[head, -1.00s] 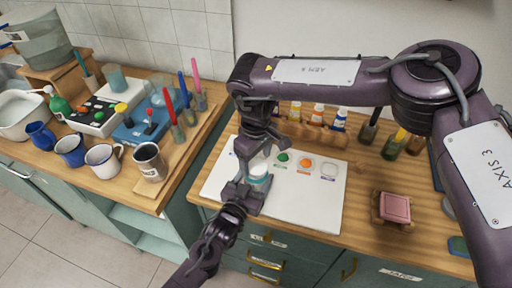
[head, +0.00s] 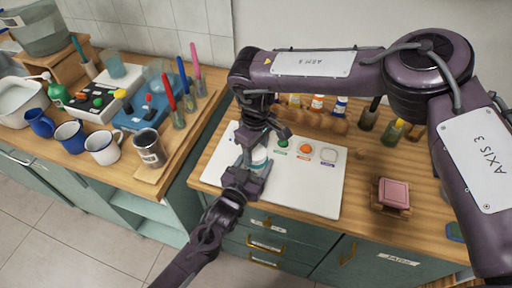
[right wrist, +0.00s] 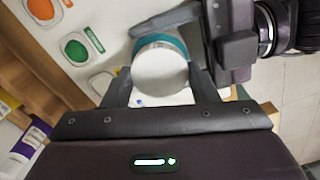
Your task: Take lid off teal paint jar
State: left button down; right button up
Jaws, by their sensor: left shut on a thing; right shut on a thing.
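The teal paint jar (head: 259,166) stands upright on the white board, partly hidden by both grippers. Its pale round lid (right wrist: 160,74) fills the middle of the right wrist view, with the jar's teal side (right wrist: 172,42) showing beyond it. My left gripper (head: 251,174) is shut on the jar, low on its side. My right gripper (head: 264,146) is above it, its fingers shut on the lid from two sides. I cannot tell whether the lid is apart from the jar.
The white board (head: 305,192) has green and orange colour spots and an empty outlined spot. A wooden rack (head: 310,120) of paint bottles stands behind. A pink block (head: 393,193) on a wooden stand is at right. Mugs (head: 103,146) stand on the left counter.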

jog(key=n, duration=1.3)
jog(key=shift+n, duration=0.3)
jog(key=n, duration=0.8)
jog(key=shift+w+r+n, duration=0.1)
jog(key=shift+n, duration=0.2)
jog(key=n, duration=0.6)
jog(key=shift+n, duration=0.3)
jog(key=n, duration=0.6)
jog(key=shift+n, duration=0.4)
jog(key=n, duration=1.2)
jog(key=shift+r, duration=0.1)
jog(key=n, duration=0.6)
